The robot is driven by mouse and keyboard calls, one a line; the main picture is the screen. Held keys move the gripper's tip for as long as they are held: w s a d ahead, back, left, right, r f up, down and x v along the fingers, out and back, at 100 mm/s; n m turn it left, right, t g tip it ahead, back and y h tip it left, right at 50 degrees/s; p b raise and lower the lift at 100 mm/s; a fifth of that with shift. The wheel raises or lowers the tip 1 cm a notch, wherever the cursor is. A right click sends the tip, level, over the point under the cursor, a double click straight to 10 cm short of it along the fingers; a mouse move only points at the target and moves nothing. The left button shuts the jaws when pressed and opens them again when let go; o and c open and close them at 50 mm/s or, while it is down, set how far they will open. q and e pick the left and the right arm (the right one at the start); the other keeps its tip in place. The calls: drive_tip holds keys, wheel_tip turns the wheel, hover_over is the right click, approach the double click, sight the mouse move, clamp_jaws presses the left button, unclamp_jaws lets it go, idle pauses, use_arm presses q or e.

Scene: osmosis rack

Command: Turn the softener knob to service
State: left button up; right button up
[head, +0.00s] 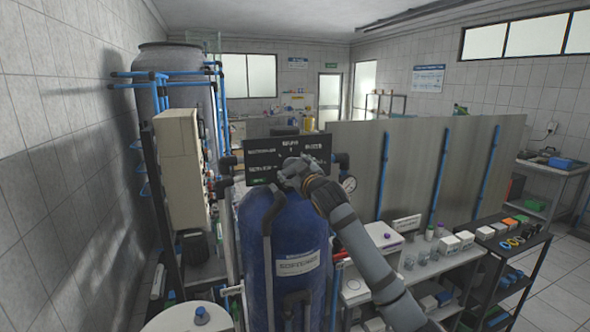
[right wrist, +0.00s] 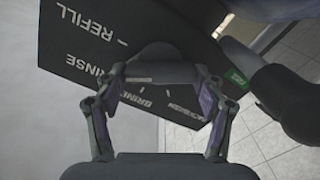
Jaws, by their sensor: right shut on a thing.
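The blue softener tank (head: 284,235) stands in the middle of the head view with a white label on its front. A black control panel (head: 262,160) with white lettering sits on top of it. My right gripper (head: 287,174) is at the front of this panel and covers part of it. In the right wrist view the panel (right wrist: 105,45) is tilted and shows words such as REFILL and RINSE. The dark softener knob (right wrist: 155,53) is between the fingers of my right gripper (right wrist: 158,72), which is shut on it. Where the knob points cannot be told. My left gripper is not in view.
A cream cabinet (head: 180,170) and blue pipes stand at the left. Benches with boxes and a dark shelf rack (head: 500,262) are at the right. Open floor shows at the far right.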

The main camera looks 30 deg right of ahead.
drive_tip(key=shift+d+f+n, duration=0.1)
drive_tip(key=shift+f+n, duration=0.05)
drive_tip(key=shift+n, duration=4.85)
drive_tip(key=shift+a+f+n, duration=0.1)
drive_tip(key=shift+f+n, duration=0.05)
drive_tip(key=shift+n, duration=4.85)
drive_tip(key=shift+d+f+n, duration=0.1)
drive_tip(key=shift+f+n, duration=0.05)
drive_tip(key=shift+n, duration=4.85)
drive_tip(key=o, duration=1.2)
drive_tip(key=shift+c, duration=0.2)
drive_tip(key=shift+r, duration=0.1)
